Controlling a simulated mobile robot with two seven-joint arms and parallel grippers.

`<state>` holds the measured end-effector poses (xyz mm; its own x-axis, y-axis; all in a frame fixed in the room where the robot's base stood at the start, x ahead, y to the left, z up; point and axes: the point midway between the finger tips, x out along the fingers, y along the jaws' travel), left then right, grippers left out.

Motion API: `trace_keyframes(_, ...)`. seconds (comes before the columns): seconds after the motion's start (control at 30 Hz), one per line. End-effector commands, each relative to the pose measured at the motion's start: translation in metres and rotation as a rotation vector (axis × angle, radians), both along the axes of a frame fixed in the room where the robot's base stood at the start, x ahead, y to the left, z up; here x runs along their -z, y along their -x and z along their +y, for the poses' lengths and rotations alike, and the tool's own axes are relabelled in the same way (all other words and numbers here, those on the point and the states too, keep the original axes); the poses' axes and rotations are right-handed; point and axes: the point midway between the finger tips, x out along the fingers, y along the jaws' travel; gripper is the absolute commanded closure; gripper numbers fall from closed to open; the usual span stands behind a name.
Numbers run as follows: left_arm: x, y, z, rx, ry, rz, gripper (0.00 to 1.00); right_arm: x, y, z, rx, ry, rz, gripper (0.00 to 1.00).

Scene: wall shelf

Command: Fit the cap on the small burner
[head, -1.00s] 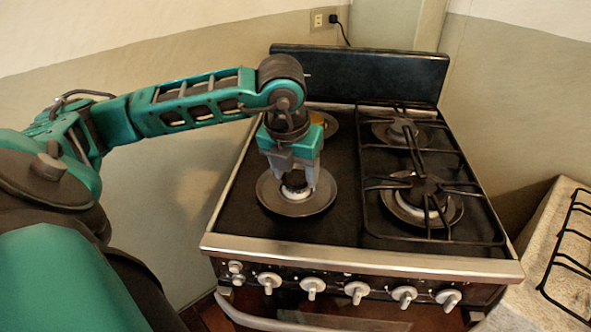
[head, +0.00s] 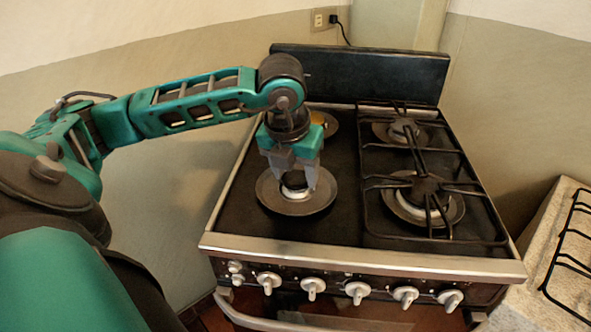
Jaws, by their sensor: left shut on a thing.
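My left gripper (head: 296,178) points down over the front left burner (head: 297,204) in the head view. Its two grey fingers are shut on the small dark burner cap (head: 294,181). The cap is right above or touching the pale burner ring at the centre of the round metal plate; I cannot tell whether it is seated. The fingers partly hide the cap and ring. My right gripper is not in view.
A black grate (head: 431,239) covers the right burners. The back left burner (head: 324,121) is partly behind my gripper. Knobs (head: 357,291) line the front. A pale counter (head: 563,260) with another grate stands at the right. The left hob surface is clear.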

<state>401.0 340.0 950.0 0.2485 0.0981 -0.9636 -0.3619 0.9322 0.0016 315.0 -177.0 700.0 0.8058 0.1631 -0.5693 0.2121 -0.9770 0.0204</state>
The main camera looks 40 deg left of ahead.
Motion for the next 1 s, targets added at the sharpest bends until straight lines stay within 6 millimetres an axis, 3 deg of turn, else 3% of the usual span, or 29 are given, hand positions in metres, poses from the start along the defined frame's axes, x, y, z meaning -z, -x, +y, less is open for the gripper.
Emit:
trace_keyframes(0.1, -0.0002, -0.0002, -0.0001, 0.0, 0.001, -0.001, 0.72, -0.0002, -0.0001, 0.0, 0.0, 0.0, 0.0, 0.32)
trace_keyframes(0.13, -0.0002, -0.0002, -0.0001, 0.0, 0.001, -0.001, 0.41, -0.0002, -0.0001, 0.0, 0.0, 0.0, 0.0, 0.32)
trace_keyframes(0.4, -0.0001, -0.0002, 0.0, 0.0, 0.001, 0.0, 0.15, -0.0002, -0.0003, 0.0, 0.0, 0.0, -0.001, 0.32)
trace_keyframes(0.6, 0.0, 0.0, -0.0001, 0.0, 0.0, 0.0, 0.12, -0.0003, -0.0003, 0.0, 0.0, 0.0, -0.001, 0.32)
trace_keyframes(0.73, 0.0, 0.0, 0.0, 0.0, 0.0, 0.0, 0.0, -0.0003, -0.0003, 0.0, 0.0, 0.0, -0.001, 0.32)
trace_keyframes(1.0, -0.0012, -0.0001, 0.0, 0.0, 0.0, 0.0, 0.0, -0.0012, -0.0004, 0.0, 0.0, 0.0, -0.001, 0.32)
